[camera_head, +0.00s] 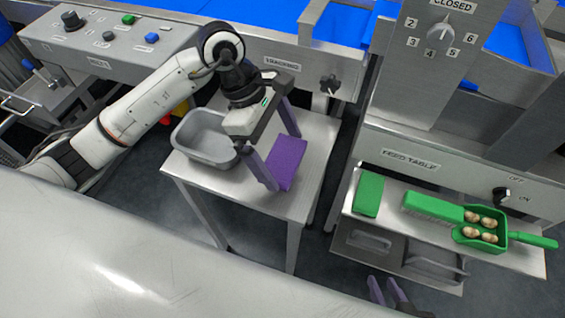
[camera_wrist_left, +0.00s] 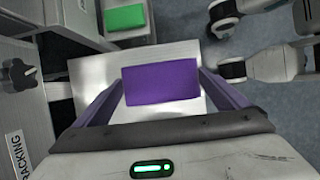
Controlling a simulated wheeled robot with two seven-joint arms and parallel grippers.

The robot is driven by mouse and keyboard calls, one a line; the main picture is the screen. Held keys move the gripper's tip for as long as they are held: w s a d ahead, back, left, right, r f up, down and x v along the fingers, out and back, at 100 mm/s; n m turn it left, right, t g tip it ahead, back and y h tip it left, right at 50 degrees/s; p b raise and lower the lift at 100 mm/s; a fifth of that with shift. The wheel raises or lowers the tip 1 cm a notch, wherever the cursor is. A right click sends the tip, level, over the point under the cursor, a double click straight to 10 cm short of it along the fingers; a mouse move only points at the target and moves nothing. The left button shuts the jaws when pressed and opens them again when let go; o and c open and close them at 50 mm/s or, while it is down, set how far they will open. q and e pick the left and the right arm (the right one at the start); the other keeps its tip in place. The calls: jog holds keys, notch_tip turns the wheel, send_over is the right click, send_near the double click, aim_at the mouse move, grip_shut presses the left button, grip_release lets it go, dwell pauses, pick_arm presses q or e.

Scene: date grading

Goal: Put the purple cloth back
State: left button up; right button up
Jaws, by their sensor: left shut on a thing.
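The purple cloth (camera_head: 288,163) is a flat rectangular block over the small metal table (camera_head: 215,188), beside the grey tub. My left gripper (camera_head: 283,160) is shut on the purple cloth, with one finger on each side of it. In the left wrist view the purple cloth (camera_wrist_left: 161,82) spans the space between the two fingers. I cannot tell whether the cloth touches the table top. My right gripper (camera_head: 388,292) shows only as two purple fingertips at the bottom edge, apart from each other, with nothing visible between them.
A grey tub (camera_head: 208,152) stands on the table's left part. To the right, a shelf (camera_head: 375,222) holds a green cloth (camera_head: 369,194), a green brush (camera_head: 432,206) and a green scoop (camera_head: 480,246) with several dates. Machine panels stand behind. A dark gap separates table and shelf.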

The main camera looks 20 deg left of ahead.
aim_at(281, 165)
pick_arm(q)
jog(key=shift+f, duration=2.7)
jog(key=o, duration=0.6)
jog(key=shift+r, duration=0.3)
jog(key=v, duration=1.1)
jog(key=shift+a+r, duration=0.15)
jog(key=shift+r, duration=0.2)
